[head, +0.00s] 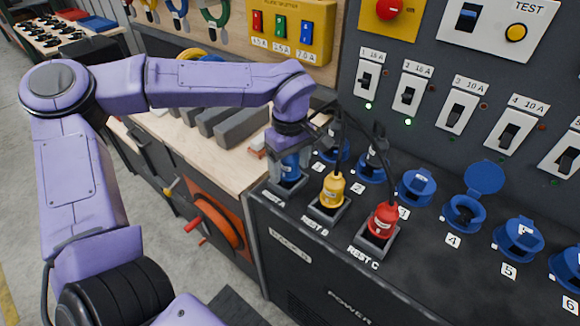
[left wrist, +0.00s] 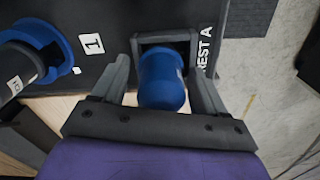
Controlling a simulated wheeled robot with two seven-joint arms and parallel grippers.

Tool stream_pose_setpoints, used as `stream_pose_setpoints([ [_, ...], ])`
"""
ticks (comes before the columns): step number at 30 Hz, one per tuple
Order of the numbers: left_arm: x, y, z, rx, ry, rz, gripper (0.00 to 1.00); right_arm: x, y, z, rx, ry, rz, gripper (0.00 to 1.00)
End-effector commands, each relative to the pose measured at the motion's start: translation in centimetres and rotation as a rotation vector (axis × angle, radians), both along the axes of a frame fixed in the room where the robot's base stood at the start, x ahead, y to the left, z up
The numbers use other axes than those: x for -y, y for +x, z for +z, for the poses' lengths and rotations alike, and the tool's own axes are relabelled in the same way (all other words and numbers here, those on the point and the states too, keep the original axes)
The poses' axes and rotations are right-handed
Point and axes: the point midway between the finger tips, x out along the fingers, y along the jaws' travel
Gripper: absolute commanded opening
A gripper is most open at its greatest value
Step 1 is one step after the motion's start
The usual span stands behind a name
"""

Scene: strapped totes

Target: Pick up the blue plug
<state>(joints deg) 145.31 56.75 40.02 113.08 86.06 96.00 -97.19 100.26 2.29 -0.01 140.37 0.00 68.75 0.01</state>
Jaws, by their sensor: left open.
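The blue plug (head: 290,166) stands upright in the REST A holder (head: 284,187) at the left end of the dark bench top. My left gripper (head: 291,140) is directly above it, pointing down. In the left wrist view the blue plug (left wrist: 162,82) sits between the two fingers of my open left gripper (left wrist: 160,68). A gap shows beside the plug, and I see no grip on it. The plug's lower end is hidden in the holder. My right gripper is not in view.
The yellow plug (head: 333,190) in REST B and red plug (head: 383,219) in REST C stand close to the right. Dark plugs occupy sockets 1 (left wrist: 15,72) and 2 (head: 376,148). Black cables arch near my gripper. The switch panel (head: 455,75) rises behind.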

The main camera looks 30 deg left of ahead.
Motion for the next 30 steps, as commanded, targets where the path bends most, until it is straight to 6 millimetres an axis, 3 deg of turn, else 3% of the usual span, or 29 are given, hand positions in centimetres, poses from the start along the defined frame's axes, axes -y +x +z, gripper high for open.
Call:
stream_pose_setpoints([
  [5, 0.0, 0.0, 0.0, 0.001, 0.000, 0.001, 0.73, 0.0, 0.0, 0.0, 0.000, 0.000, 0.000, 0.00],
  [11, 0.0, 0.0, 0.0, 0.001, 0.000, 0.001, 0.11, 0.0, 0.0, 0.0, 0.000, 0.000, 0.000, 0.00],
  [12, 0.0, 0.0, 0.0, 0.002, -0.001, 0.001, 0.07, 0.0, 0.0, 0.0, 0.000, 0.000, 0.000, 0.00],
  [22, 0.0, 0.1, 0.6, 0.004, 0.001, 0.001, 0.08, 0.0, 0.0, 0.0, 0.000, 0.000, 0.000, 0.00],
  [27, 0.0, 0.1, 3.3, 0.006, 0.001, 0.003, 0.08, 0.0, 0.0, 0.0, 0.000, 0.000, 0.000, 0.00],
  [30, 1.3, -1.2, 5.2, 0.006, 0.003, -0.001, 0.08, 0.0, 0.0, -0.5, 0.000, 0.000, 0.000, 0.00],
])
